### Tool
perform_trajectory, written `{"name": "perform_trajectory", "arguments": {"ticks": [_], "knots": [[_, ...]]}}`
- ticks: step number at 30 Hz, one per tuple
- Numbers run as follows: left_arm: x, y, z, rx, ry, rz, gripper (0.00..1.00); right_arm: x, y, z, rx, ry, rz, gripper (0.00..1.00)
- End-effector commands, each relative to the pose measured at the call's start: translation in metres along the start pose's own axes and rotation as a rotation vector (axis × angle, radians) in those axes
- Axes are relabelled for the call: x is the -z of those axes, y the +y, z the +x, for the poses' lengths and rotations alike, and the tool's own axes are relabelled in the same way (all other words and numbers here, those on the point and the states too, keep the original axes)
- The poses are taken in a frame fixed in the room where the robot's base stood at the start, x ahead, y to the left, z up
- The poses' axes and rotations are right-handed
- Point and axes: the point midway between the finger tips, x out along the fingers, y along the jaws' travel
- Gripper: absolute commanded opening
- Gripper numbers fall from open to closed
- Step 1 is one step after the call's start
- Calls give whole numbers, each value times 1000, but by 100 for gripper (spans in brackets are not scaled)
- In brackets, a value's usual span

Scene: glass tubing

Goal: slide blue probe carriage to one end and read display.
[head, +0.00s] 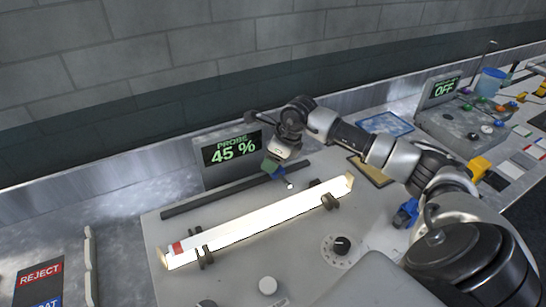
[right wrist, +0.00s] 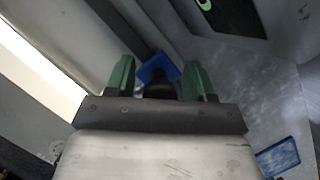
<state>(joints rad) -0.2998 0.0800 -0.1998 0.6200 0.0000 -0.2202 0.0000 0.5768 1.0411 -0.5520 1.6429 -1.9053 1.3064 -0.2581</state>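The display (head: 233,150) behind the rail reads "PROBE 45 %" in green. A dark rail (head: 215,192) runs in front of it. My right gripper (head: 274,170) is over the right part of the rail, at the blue probe carriage, which it mostly hides in the head view. In the right wrist view the blue carriage (right wrist: 158,66) and a dark knob or post lie between the green fingers of my right gripper (right wrist: 160,82). The fingers stand apart, with a gap visible beside the dark post. My left gripper is not in view.
A glowing glass tube (head: 255,222) lies on dark supports in front of the rail. A dial (head: 341,245) sits on the bench panel. A second box with an "OFF" display (head: 445,89) stands at the right. A REJECT label (head: 40,273) is at the left.

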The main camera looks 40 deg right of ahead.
Motion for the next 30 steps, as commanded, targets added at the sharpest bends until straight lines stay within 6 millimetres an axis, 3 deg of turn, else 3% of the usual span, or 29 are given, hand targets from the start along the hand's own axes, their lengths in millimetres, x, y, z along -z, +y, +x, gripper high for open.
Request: {"name": "perform_trajectory", "arguments": {"ticks": [1,10,15,22,30], "knots": [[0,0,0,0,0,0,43,0,0,0,0,0,0,46],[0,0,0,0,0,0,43,0,0,0,0,-1,0,0],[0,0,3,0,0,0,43,3,-3,0,1,0,1,0],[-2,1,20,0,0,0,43,26,-27,-8,4,1,2,0],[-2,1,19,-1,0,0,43,27,-30,-12,0,-2,1,0]]}}
